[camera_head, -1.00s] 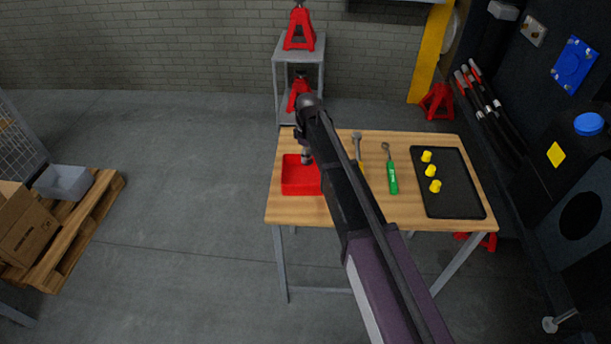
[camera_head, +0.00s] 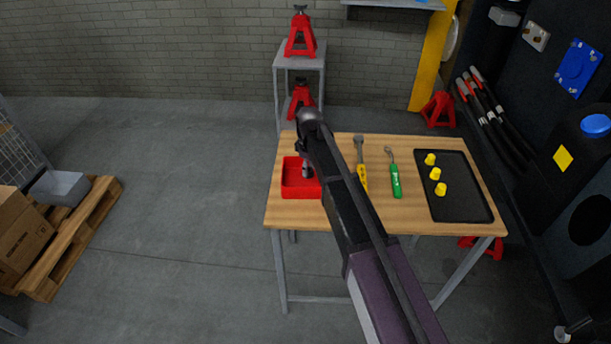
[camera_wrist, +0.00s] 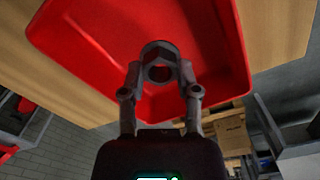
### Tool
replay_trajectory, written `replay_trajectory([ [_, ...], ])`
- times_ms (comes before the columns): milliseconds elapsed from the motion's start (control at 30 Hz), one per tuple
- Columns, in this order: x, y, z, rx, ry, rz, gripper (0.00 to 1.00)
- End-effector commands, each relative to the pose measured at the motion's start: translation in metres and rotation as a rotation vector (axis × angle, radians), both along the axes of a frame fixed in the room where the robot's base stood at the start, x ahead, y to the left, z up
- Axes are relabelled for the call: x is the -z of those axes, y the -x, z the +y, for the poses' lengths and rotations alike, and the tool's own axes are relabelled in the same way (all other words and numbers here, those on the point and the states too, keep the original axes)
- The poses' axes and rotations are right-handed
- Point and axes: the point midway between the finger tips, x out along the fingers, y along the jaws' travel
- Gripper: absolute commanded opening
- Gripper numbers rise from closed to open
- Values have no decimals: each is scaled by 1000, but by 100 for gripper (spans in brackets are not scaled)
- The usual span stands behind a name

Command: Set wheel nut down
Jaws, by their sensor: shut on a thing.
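The wheel nut (camera_wrist: 158,54) is a dark grey hex nut with a round hole, seen in the wrist view between my fingertips. My gripper (camera_wrist: 159,76) is shut on it. In the wrist view the red tray (camera_wrist: 215,50) lies behind the nut. In the head view my gripper (camera_head: 308,172) points down over the red tray (camera_head: 290,190) on the left of the wooden table (camera_head: 400,219). The nut is too small to make out there. I cannot tell whether it touches the tray floor.
A yellow-handled tool (camera_head: 361,165) and a green-handled tool (camera_head: 396,180) lie right of my arm. A black mat (camera_head: 462,205) holds yellow caps (camera_head: 435,173) on the table's right. A grey stand (camera_head: 299,58) with red jack stands (camera_head: 300,35) is behind the table.

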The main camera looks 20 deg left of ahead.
Motion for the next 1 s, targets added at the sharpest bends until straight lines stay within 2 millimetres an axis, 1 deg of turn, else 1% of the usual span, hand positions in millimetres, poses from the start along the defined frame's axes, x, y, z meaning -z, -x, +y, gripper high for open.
replay_trajectory([
  [167, 8, 0, 0, 0, 0, 0, 0],
  [400, 28, 0, -1, 1, 0, 0, 0],
  [533, 36, -1, -1, 1, 0, 0, 0],
  [1000, 38, -1, -1, 2, 0, 0, 0],
])
